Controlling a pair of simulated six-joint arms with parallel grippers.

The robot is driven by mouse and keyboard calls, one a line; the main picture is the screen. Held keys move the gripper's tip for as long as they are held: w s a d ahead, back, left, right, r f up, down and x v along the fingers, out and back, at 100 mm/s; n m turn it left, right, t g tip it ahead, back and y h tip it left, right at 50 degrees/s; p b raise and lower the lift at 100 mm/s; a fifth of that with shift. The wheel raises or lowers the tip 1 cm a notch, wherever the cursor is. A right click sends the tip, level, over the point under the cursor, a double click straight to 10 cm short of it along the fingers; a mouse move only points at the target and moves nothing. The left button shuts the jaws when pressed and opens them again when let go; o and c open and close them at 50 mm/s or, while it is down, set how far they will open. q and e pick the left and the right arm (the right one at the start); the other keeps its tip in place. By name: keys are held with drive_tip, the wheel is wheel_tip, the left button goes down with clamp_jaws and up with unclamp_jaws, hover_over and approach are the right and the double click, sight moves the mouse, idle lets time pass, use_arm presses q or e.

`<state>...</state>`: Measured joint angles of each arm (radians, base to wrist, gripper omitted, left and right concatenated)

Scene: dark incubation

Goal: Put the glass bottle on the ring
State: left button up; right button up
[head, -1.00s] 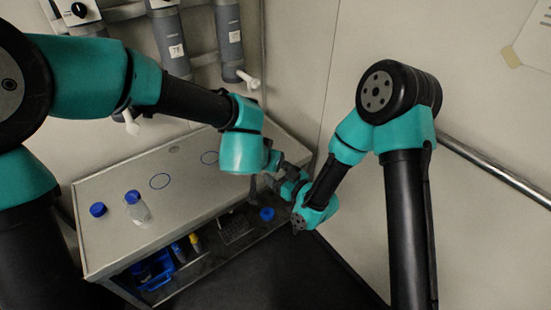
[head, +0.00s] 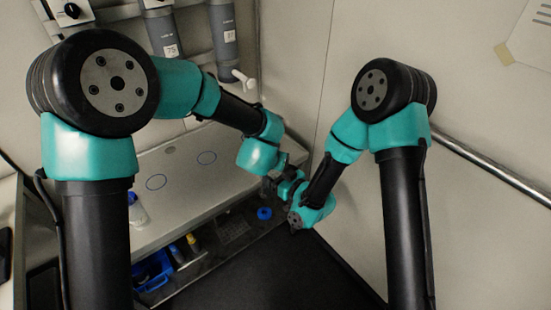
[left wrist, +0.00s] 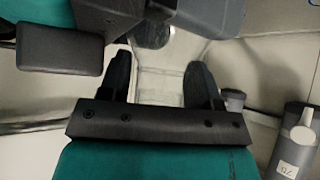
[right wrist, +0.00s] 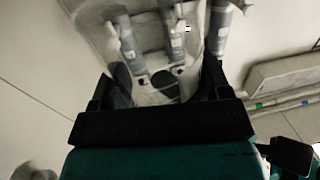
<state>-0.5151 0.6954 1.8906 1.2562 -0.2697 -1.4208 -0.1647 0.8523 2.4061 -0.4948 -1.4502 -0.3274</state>
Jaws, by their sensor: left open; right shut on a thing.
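My right gripper (head: 286,186) is shut on a clear, see-through thing, which looks like the glass bottle (right wrist: 155,92). It shows faintly between the fingers in the right wrist view and in the left wrist view (left wrist: 155,85). In the head view it is hidden at the meeting grippers. My left gripper (head: 271,184) is open, its fingers on either side of the clear thing; I cannot tell whether they touch it.
A clear bottle with a blue cap (head: 137,213) stands at the bench's left, partly behind my left arm. Below are a blue box (head: 153,270), a rack (head: 232,231) and a blue round thing (head: 264,213). Grey cylinders (head: 222,30) hang on the back wall.

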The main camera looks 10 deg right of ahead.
use_arm(q)
drive_tip(key=c, duration=0.8)
drive_tip(key=shift+c, duration=1.1)
use_arm(e)
drive_tip(key=o, duration=1.1)
